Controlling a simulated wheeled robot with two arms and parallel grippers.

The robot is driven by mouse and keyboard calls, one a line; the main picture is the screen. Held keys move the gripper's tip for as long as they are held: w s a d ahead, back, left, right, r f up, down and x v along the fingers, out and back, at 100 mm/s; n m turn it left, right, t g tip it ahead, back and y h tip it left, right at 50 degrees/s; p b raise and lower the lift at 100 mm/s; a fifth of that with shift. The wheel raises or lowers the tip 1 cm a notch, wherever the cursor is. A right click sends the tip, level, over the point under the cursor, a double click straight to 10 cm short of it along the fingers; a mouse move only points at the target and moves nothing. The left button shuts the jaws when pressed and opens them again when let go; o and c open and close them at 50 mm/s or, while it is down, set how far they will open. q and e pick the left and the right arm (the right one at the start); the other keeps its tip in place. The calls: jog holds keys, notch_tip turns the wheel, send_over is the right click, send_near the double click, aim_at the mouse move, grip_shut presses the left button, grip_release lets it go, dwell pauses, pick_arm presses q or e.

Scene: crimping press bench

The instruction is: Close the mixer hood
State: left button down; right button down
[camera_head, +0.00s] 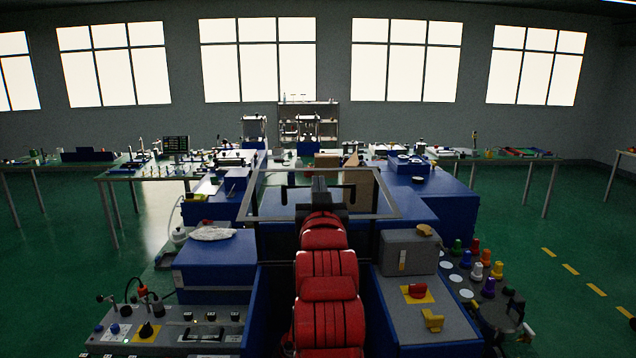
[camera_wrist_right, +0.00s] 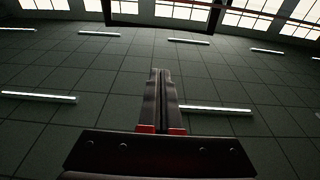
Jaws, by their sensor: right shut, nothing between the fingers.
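The mixer hood appears as a see-through panel with a pale metal rim (camera_head: 390,207), raised above a blue machine body (camera_head: 408,217) in the middle of the head view. A dark bar like a handle (camera_head: 345,187) crosses it; a dark bar frame (camera_wrist_right: 165,27) also shows at the top of the wrist view. My right gripper (camera_head: 319,181) is at the end of my red arm, in line with the bar; I cannot tell whether it touches. In the wrist view its fingers (camera_wrist_right: 161,72) point up toward the ceiling, shut and empty. My left gripper is out of view.
A blue box (camera_head: 215,265) with a switch panel (camera_head: 165,330) stands at left. A grey box (camera_head: 410,252) and a panel with red and yellow controls (camera_head: 418,292) stand at right, beside several coloured knobs (camera_head: 476,270). Cluttered tables (camera_head: 130,175) lie behind.

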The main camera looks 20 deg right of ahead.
jog(key=p+x, duration=0.4)
jog(key=x, duration=0.5)
jog(key=shift+w+r+p, duration=0.15)
jog(key=shift+p, duration=0.15)
jog(key=shift+f, duration=0.4)
jog(key=shift+s+a+f+p, duration=0.1)
jog(key=shift+s+f+p, duration=0.3)
jog(key=shift+f+p, duration=0.2)
jog(key=shift+s+a+f+p, duration=0.1)
jog(key=shift+s+f+p, duration=0.35)
jog(key=shift+f, duration=0.5)
jog(key=shift+s, duration=0.1)
